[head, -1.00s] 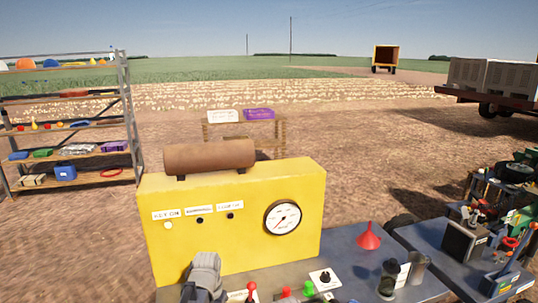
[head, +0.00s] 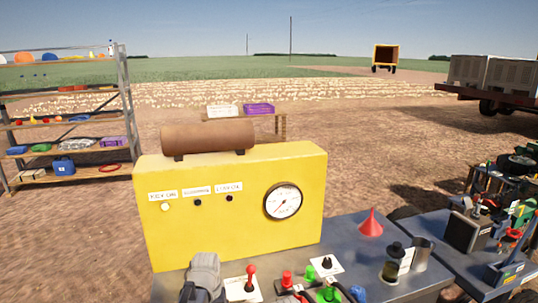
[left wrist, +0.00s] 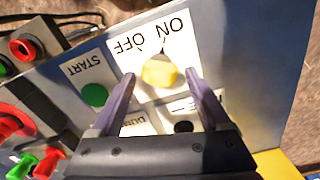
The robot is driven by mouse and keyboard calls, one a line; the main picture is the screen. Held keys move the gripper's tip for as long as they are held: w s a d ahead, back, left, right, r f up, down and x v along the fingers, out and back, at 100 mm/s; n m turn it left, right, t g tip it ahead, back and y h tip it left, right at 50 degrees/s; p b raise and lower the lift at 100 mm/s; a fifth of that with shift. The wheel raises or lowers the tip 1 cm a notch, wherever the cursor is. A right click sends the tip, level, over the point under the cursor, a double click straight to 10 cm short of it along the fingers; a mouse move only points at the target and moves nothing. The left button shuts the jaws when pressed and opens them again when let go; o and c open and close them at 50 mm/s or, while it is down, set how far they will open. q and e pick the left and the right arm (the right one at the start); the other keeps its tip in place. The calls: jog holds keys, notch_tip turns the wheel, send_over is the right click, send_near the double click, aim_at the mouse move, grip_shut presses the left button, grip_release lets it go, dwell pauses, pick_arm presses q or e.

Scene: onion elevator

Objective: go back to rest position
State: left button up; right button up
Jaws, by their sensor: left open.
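My left gripper (head: 203,280) shows as a grey shape at the bottom of the head view, in front of the yellow gauge panel (head: 230,235). Its fingertips are hidden there. In the left wrist view my left gripper (left wrist: 160,80) is open, with one finger on each side of a yellow knob (left wrist: 159,71) on a white ON/OFF plate (left wrist: 143,45). I cannot tell whether the fingers touch the knob. A green START button (left wrist: 94,95) is beside the left finger. My right gripper is in neither view.
The bench holds a red-knobbed lever (head: 250,272), a red funnel (head: 371,224), a dark jar (head: 391,265) and a metal cup (head: 422,254). Shelving (head: 130,120) stands at left. A cluttered second bench (head: 440,243) is at right. Open dirt lies behind.

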pick_arm(q)
jog(key=n, duration=0.5)
jog(key=shift+a, duration=0.2)
jog(key=n, duration=0.4)
jog(key=shift+s+a, duration=0.1)
jog(key=shift+s, duration=0.05)
